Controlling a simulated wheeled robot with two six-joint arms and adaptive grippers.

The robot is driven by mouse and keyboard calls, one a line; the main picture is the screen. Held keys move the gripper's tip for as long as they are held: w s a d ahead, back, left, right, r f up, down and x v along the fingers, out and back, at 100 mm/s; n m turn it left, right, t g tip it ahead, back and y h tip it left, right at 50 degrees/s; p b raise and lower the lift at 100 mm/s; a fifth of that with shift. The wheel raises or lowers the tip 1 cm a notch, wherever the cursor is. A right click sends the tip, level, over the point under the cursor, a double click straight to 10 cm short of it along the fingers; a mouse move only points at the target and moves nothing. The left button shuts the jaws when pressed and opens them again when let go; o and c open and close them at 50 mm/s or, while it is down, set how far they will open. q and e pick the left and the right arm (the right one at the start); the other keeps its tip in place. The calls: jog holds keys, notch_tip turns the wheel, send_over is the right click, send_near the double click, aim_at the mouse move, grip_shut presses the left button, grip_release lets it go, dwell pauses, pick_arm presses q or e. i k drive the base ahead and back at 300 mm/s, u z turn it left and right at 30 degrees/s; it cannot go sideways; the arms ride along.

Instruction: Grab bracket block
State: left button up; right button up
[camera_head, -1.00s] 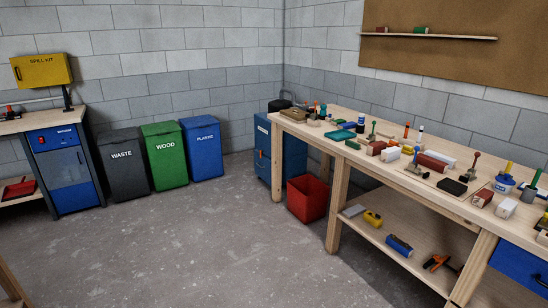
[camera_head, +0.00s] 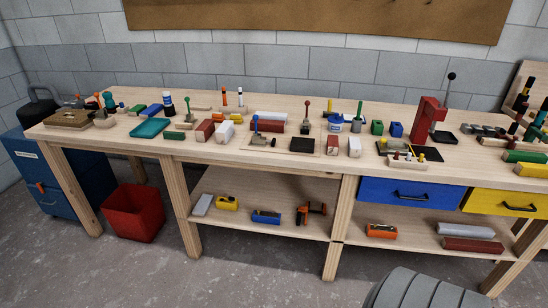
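I cannot tell which piece on the workbench (camera_head: 300,170) is the bracket block. Small painted blocks stand along the bench: a dark red block (camera_head: 205,130), a white block (camera_head: 225,131), a second dark red block (camera_head: 333,144), a second white block (camera_head: 354,147), a green block (camera_head: 376,127) and a blue block (camera_head: 396,129). A longer dark red batten (camera_head: 265,126) lies behind them, with a white one (camera_head: 270,116) beside it. Neither of my grippers is in view.
A red lever press (camera_head: 428,118) stands at the right of the bench. Below are a blue drawer (camera_head: 405,192), a yellow drawer (camera_head: 510,203) and a lower shelf (camera_head: 265,190) with tools. A red bin (camera_head: 134,212) stands at left. The floor in front is mostly clear.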

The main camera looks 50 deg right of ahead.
aim_at(263, 217)
jog(key=z, duration=0.55)
jog(key=i, duration=1.25)
jog(key=z, duration=1.4)
jog(key=i, duration=1.35)
jog(key=z, duration=0.45)
